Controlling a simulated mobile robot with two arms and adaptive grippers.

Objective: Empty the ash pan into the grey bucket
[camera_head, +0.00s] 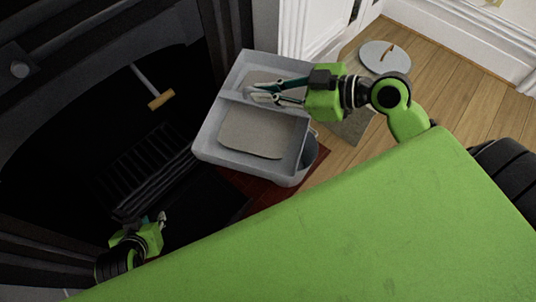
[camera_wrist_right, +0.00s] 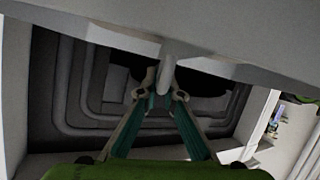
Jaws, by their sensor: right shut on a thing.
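The ash pan (camera_head: 205,143) is a light grey, shallow tray with a crossbar. A flat beige-grey layer (camera_head: 265,132) lies inside it. My right gripper (camera_head: 258,93) is shut on the pan by its crossbar; the wrist view shows its fingertips (camera_wrist_right: 160,94) closed around a pale grey stub. A rounded grey rim with a dark inside, seemingly the grey bucket (camera_head: 311,152), shows under the pan's right side; the pan hides most of it. My left gripper (camera_head: 153,220) is at the lower left by the dark grate, apart from the pan; its fingers are too small to judge.
A dark fireplace opening with a black grate (camera_head: 150,170) fills the left. A tool with a wooden handle (camera_head: 161,99) lies inside it. A round grey lid (camera_head: 385,58) with a wooden handle lies on the wooden floor. A reddish hearth (camera_head: 265,188) shows below the pan.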

